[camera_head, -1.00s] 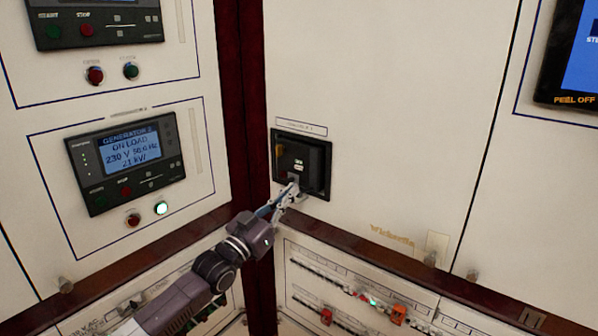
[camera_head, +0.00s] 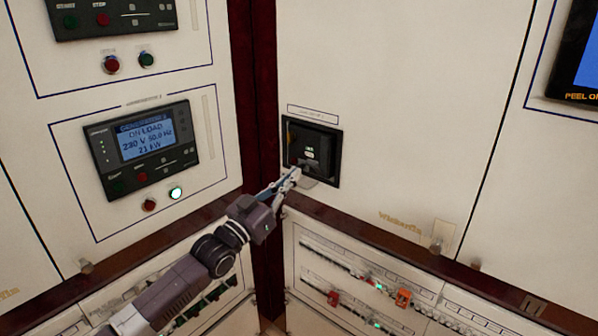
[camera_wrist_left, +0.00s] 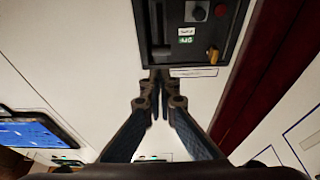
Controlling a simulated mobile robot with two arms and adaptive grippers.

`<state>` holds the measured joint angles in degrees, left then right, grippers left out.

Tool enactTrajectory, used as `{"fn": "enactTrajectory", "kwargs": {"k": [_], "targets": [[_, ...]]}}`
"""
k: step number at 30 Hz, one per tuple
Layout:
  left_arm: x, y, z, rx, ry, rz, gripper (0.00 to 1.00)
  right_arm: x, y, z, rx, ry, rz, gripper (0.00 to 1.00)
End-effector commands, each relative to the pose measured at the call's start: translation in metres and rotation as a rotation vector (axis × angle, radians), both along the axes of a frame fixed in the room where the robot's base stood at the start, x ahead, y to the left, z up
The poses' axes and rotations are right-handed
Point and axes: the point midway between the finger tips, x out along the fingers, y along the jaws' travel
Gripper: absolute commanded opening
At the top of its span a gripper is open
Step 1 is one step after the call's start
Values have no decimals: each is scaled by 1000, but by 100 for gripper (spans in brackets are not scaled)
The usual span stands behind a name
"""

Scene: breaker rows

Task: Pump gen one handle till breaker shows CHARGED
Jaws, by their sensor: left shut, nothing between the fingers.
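The breaker (camera_head: 328,150) is a black recessed unit on the white panel, with small indicator windows. It also shows in the left wrist view (camera_wrist_left: 184,62), with a red button, a dark button, a yellow knob and white and green labels. The lettering is too small to read surely. My left gripper (camera_head: 295,173) is at the lower left of the breaker. In the wrist view its fingertips (camera_wrist_left: 160,74) are together at the breaker's edge, with nothing seen between them. My right gripper is not in view.
The generator display (camera_head: 145,140) reads ON LOAD on the left panel, with red and green buttons below. A ledge (camera_head: 385,247) runs beneath the breaker. A screen (camera_head: 580,55) is at the upper right.

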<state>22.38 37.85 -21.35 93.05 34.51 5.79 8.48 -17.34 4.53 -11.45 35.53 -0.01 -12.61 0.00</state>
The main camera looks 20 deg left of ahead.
Motion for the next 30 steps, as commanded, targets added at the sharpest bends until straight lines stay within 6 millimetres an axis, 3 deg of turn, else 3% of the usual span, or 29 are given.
{"fn": "enactTrajectory", "kwargs": {"k": [6, 12, 30], "targets": [[-35, 13, -15, 0, -3, -1, 0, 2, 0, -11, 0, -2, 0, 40], [-52, 20, -20, -1, -6, 0, 0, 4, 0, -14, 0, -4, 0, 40], [-58, 22, -21, -1, -8, 1, 0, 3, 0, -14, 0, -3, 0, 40]]}}
